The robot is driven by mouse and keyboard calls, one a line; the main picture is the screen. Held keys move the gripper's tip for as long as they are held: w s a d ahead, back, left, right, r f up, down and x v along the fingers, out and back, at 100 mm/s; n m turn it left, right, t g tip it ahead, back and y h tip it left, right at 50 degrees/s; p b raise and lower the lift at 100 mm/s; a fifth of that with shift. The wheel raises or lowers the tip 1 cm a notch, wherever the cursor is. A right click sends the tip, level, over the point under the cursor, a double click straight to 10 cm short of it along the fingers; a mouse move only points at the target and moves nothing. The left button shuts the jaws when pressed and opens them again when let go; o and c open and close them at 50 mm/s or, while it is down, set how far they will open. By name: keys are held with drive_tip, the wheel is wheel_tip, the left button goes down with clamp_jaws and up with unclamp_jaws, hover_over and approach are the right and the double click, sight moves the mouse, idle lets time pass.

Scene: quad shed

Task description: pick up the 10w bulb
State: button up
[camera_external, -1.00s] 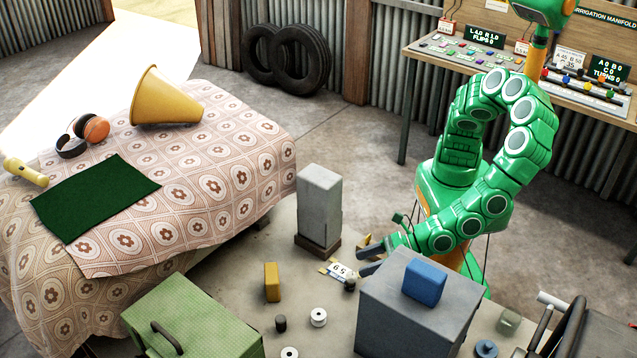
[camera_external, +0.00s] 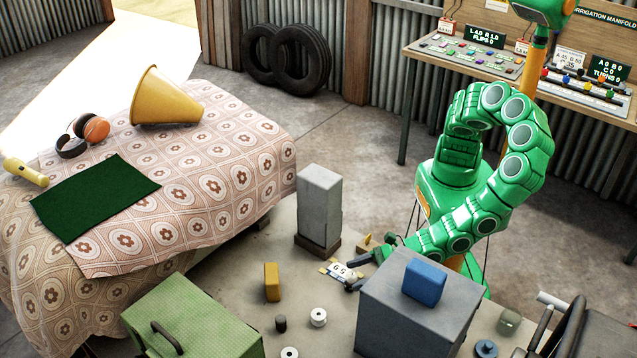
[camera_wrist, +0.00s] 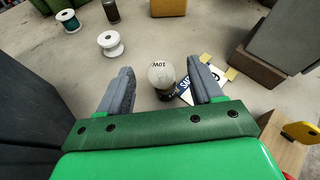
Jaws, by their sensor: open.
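The 10w bulb (camera_wrist: 160,75) shows in the wrist view as a round, pale globe marked "10W", with a dark base towards my gripper. It lies on the table between the tips of my gripper (camera_wrist: 162,84), which is open, with a gap on both sides of the bulb. A printed card (camera_wrist: 199,84) lies just right of the bulb, partly behind the right finger. In the external view my gripper (camera_external: 362,271) is low by the card (camera_external: 341,272), beside the grey box. I cannot make out the bulb clearly there.
The grey box (camera_external: 410,310) with a blue block (camera_external: 425,282) on it stands close beside my gripper. A grey post (camera_external: 318,205) on a wooden base stands behind the card. A yellow block (camera_external: 272,282), white spools (camera_external: 318,317) and a dark cylinder (camera_external: 280,324) stand further left.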

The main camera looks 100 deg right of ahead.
sight(353, 275)
drive_tip(key=shift+x, duration=2.05)
drive_tip(key=shift+c, duration=0.2)
drive_tip(key=c, duration=1)
drive_tip(key=shift+c, duration=0.2)
